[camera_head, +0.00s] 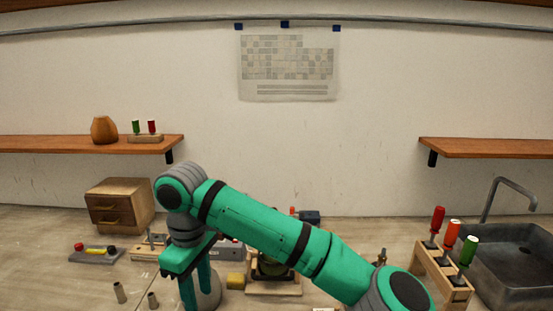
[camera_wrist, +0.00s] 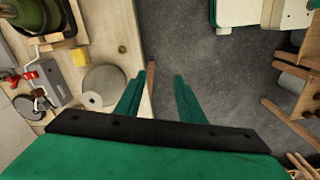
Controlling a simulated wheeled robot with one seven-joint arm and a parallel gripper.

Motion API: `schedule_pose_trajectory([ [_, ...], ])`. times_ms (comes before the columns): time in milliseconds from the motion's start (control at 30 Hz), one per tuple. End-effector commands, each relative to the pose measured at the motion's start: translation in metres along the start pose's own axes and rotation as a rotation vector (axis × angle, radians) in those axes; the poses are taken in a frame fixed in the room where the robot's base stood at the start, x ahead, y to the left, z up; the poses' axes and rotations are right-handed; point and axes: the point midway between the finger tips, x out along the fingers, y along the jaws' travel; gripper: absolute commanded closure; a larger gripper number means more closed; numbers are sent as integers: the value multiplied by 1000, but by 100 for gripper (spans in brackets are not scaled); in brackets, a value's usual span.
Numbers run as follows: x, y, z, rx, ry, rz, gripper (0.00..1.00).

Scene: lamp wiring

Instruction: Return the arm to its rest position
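My green arm reaches across the middle of the head view, bent at a grey joint, with its wrist pointing down. My gripper (camera_head: 196,291) hangs at the end, over the front part of the workbench (camera_head: 60,285). It also shows in the wrist view (camera_wrist: 157,80), where the two green fingers stand apart with nothing between them. There the bench edge and dark grey floor (camera_wrist: 220,75) lie below the fingers. The fingertips in the head view are close to the lower picture edge, and their height above the bench is hard to tell.
A yellow block (camera_head: 235,281) and a wooden stand (camera_head: 273,288) sit right of my gripper. A wooden rack of screwdrivers (camera_head: 442,272) and a sink (camera_head: 510,262) are at right. A drawer box (camera_head: 120,205) stands at left. Small metal cylinders (camera_head: 120,292) stand at front left.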

Motion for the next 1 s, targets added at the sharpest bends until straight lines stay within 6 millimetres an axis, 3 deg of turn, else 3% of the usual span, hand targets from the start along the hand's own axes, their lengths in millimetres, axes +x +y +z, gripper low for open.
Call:
schedule_pose_trajectory([
  [467,35,-17,-52,-21,222,-61,65],
  [1000,72,-58,-159,68,796,-208,65],
])
